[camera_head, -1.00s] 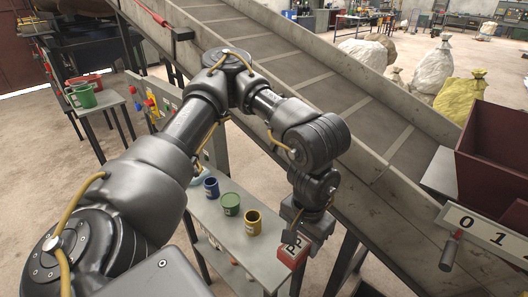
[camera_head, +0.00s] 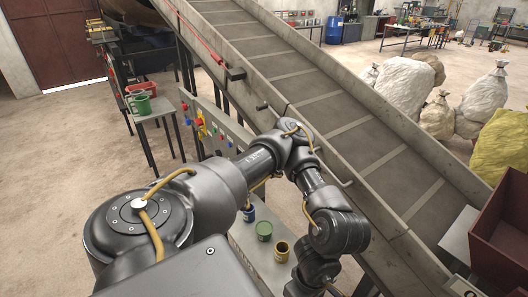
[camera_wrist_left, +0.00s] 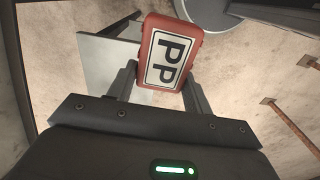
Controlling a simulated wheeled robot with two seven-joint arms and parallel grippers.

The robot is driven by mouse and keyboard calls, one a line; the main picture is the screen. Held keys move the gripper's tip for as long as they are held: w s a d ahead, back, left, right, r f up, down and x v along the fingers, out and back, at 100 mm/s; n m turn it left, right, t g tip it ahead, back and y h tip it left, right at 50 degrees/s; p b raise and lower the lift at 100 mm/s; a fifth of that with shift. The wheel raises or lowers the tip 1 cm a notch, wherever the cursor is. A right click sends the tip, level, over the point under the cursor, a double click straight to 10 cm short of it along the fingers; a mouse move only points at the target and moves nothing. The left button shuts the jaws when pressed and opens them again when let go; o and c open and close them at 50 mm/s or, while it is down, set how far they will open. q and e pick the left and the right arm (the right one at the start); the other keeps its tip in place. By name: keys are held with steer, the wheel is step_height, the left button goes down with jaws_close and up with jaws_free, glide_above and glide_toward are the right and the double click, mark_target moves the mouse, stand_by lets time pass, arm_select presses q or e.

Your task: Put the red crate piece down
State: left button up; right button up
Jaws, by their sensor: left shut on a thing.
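The piece's far end sticks out past the fingertips. In the head view, my left arm reaches down past the bottom edge, so its gripper and the piece are out of sight there. My right gripper is in neither view.
A grey table (camera_head: 247,240) holds blue (camera_head: 249,214), green (camera_head: 264,231) and yellow (camera_head: 282,251) cups beside my left arm. A sloping conveyor (camera_head: 335,115) runs behind. A dark red bin (camera_head: 503,235) stands at right. A grey flat surface (camera_wrist_left: 105,65) lies beyond the piece.

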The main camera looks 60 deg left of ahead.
arm_select(q)
steer(key=shift+w+a+f, duration=0.15)
steer(key=shift+a+f, duration=0.05)
steer(key=shift+a, duration=0.1)
steer(key=w+a+f, duration=0.2)
steer(key=a+f, duration=0.1)
steer(key=w+a+f+b, duration=0.1)
steer(key=w+a+f, duration=0.1)
steer(key=w+a, duration=0.1)
steer(key=w+a+f, duration=0.2)
steer(key=a+f, duration=0.1)
steer(key=shift+w+a+f, duration=0.3)
steer(key=shift+f, duration=0.05)
steer(key=shift+w+a+f, duration=0.15)
steer(key=shift+w+a, duration=0.05)
steer(key=shift+w+a+f, duration=0.1)
steer(key=shift+f, duration=0.85)
steer(key=shift+w+a+f, duration=0.1)
steer(key=shift+f, duration=0.8)
steer(key=shift+s+b, duration=0.1)
steer(key=shift+b, duration=0.25)
